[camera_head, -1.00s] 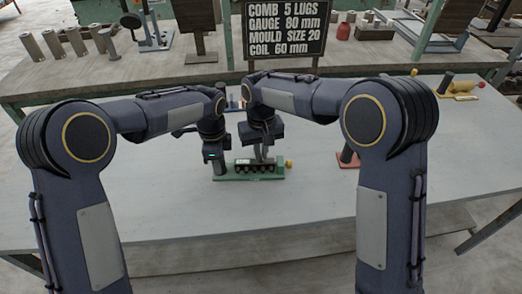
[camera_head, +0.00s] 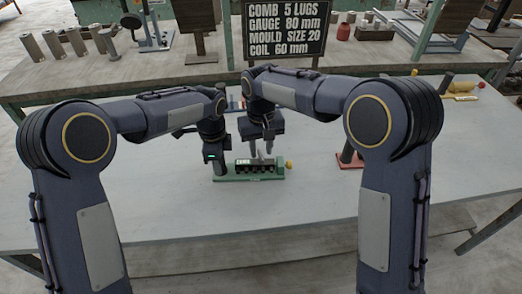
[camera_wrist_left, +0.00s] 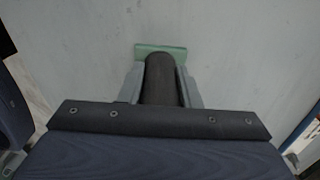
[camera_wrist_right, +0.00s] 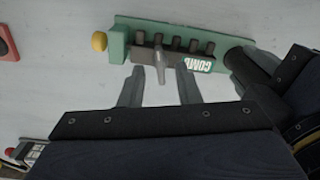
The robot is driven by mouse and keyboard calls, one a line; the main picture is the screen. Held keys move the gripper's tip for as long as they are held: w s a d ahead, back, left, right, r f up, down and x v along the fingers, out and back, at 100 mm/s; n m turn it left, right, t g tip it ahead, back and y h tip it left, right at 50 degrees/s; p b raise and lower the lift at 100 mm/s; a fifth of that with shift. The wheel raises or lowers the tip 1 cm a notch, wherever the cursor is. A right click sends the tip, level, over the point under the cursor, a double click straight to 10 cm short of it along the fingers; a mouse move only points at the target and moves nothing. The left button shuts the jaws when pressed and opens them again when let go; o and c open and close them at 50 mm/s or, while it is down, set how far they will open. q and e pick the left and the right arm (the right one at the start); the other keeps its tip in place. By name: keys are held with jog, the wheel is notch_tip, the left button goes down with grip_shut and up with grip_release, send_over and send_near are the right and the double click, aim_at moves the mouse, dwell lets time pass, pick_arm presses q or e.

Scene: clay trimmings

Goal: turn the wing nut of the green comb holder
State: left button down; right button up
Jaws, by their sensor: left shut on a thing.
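The green comb holder (camera_head: 248,179) lies on the pale table, with dark lugs in a row, a "COMB" label and a yellow knob (camera_wrist_right: 100,41) at one end. My left gripper (camera_wrist_left: 162,75) is shut on its dark upright post (camera_wrist_left: 160,85); the green base end (camera_wrist_left: 150,49) shows beyond. The wing nut (camera_wrist_right: 159,66), a grey upright piece, stands on the holder's near side in the right wrist view. My right gripper (camera_wrist_right: 160,75) is open, one finger on either side of the nut in that view, with visible gaps. It also shows above the holder in the head view (camera_head: 262,151).
A red stand (camera_head: 349,160) with a dark post is to the right of the holder. A sign (camera_head: 286,30) stands behind, at the back bench. A yellow piece (camera_head: 461,87) lies at the far right. The table in front of the holder is clear.

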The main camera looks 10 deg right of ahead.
aim_at(261, 155)
notch_tip(261, 155, up, 10)
jog(key=shift+r, duration=0.2)
pick_arm(q)
jog(key=c, duration=1)
grip_release()
jog(key=shift+r, duration=0.15)
